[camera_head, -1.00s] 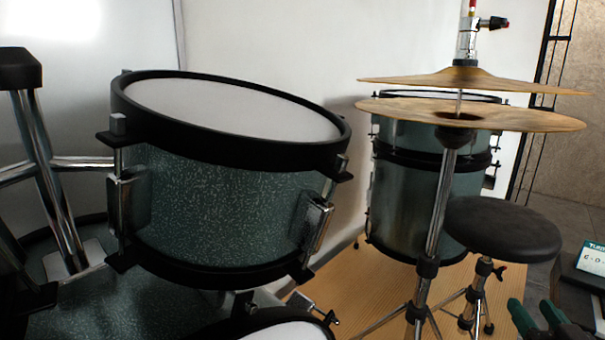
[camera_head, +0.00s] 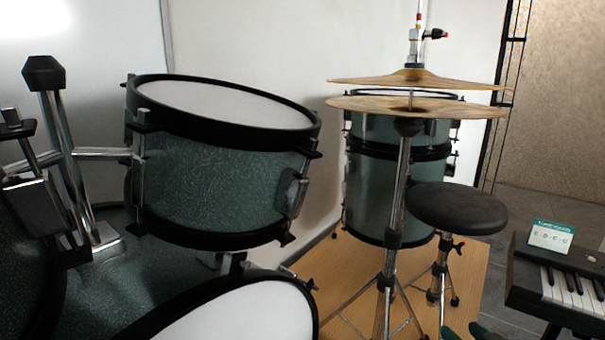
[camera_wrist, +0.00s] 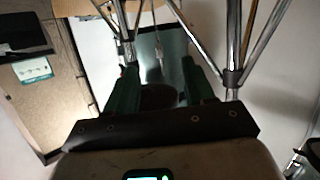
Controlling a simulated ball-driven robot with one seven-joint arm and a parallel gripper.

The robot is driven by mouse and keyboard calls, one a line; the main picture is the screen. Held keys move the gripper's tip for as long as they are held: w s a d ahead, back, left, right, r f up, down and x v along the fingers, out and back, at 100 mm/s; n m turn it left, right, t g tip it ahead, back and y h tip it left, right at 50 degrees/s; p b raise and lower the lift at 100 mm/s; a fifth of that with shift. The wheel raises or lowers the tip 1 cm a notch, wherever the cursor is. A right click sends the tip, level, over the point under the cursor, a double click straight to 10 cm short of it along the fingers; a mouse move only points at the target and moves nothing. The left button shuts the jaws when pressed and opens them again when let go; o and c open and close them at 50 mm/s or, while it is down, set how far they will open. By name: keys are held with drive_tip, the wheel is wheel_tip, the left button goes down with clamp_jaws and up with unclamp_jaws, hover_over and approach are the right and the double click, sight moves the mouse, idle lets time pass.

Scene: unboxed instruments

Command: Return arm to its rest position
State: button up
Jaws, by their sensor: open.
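My gripper (camera_head: 465,331) shows only as dark green fingertips at the bottom edge of the head view, in front of the stool and stand legs. In the wrist view my gripper (camera_wrist: 160,88) shows two green fingers spread apart with nothing held between them. Chrome stand legs (camera_wrist: 262,45) are beyond and to the right of the fingers there. The rest of my arm is hidden in the head view.
A green drum (camera_head: 220,190), brass cymbals (camera_head: 420,104), a larger drum (camera_head: 365,190) and a black stool (camera_head: 455,208) fill the left and middle. A keyboard (camera_head: 555,292) with a card (camera_head: 551,237) stands at right. Grey floor (camera_head: 540,205) behind it is clear.

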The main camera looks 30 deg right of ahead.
drive_tip(key=s+a+f+n+g+y, duration=0.25)
drive_tip(key=a+f+g+y, duration=0.25)
drive_tip(key=a+f, duration=0.65)
drive_tip(key=s+a+f+g, duration=0.1)
drive_tip(key=s+a+g, duration=0.1)
drive_tip(key=s+a, duration=0.1)
drive_tip(key=s+a+f+n+g+y+p, duration=0.1)
drive_tip(key=s+a+f+g, duration=0.1)
drive_tip(key=s+a, duration=0.2)
drive_tip(key=s+a+f+n+g, duration=0.1)
drive_tip(key=s+a+f+g, duration=0.1)
drive_tip(key=s+a, duration=0.1)
drive_tip(key=shift+s+a+f+g+p, duration=0.2)
drive_tip(key=shift+s+g+p, duration=0.1)
drive_tip(key=shift+s+g, duration=0.15)
idle(1.9)
